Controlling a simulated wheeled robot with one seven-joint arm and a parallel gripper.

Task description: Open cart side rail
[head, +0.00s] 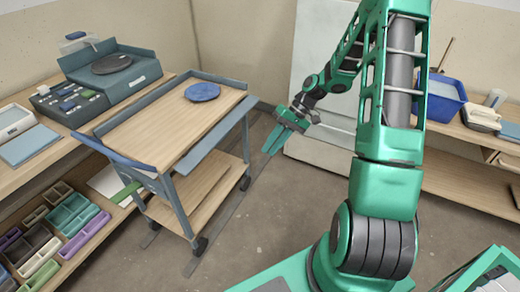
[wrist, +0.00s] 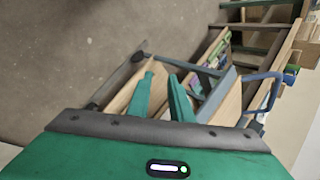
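The cart (head: 150,125) has a wooden top, a lower wooden shelf and blue-grey edging. Its side rail (head: 212,144) is a long blue-grey strip along the side facing my arm. I cannot tell for certain whether it is raised or folded out. The cart also shows in the wrist view, with its rail (wrist: 217,95) beyond my fingers. My gripper (head: 274,141) is right of the cart, apart from the rail in the head view. In the wrist view my gripper (wrist: 161,77) has two green fingers spread, with nothing held between them.
A blue disc (head: 202,92) lies on the cart top. A blue handle (head: 118,155) is at the cart's near left end. A bench with a wheel unit (head: 112,65) stands left, with coloured trays (head: 72,215) below. A blue tub (head: 442,100) sits right. Floor between is clear.

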